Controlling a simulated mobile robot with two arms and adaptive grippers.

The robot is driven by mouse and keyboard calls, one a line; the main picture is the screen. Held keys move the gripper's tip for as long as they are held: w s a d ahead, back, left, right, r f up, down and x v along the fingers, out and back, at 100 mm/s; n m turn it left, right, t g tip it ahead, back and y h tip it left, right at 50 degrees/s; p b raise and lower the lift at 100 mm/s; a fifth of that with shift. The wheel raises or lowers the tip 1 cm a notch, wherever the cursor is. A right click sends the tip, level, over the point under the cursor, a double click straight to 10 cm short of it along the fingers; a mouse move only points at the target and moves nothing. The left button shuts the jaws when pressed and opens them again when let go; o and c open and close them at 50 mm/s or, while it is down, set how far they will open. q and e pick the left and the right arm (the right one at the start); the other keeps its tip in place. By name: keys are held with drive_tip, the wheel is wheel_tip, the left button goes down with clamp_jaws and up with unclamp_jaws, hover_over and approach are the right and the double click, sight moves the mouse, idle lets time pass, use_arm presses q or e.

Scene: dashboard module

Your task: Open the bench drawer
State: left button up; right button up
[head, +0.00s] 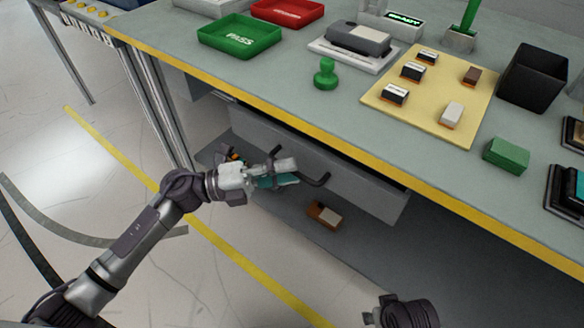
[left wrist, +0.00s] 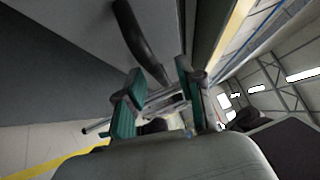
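The bench drawer (head: 358,190) is a grey front under the bench top, with a dark bar handle (head: 318,181). A dark gap shows above the front; I cannot tell whether the drawer is fully closed. My left gripper (head: 286,172) is at the left part of the handle. In the left wrist view, the teal-padded fingers (left wrist: 158,92) stand apart, with the curved dark handle (left wrist: 138,38) just ahead. Its near end appears between the fingertips; contact is not clear. My right gripper (head: 400,312) is at the bottom edge, its fingers hard to make out.
The bench top (head: 290,75) has a yellow front edge and holds a green tray (head: 240,36), a red tray (head: 287,11), a stamp (head: 325,74) and a tan board (head: 449,122) with blocks. A brown-and-white block (head: 324,214) lies on the lower shelf.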

use_arm(q)
drive_tip(key=shift+x, duration=0.75)
clamp_jaws()
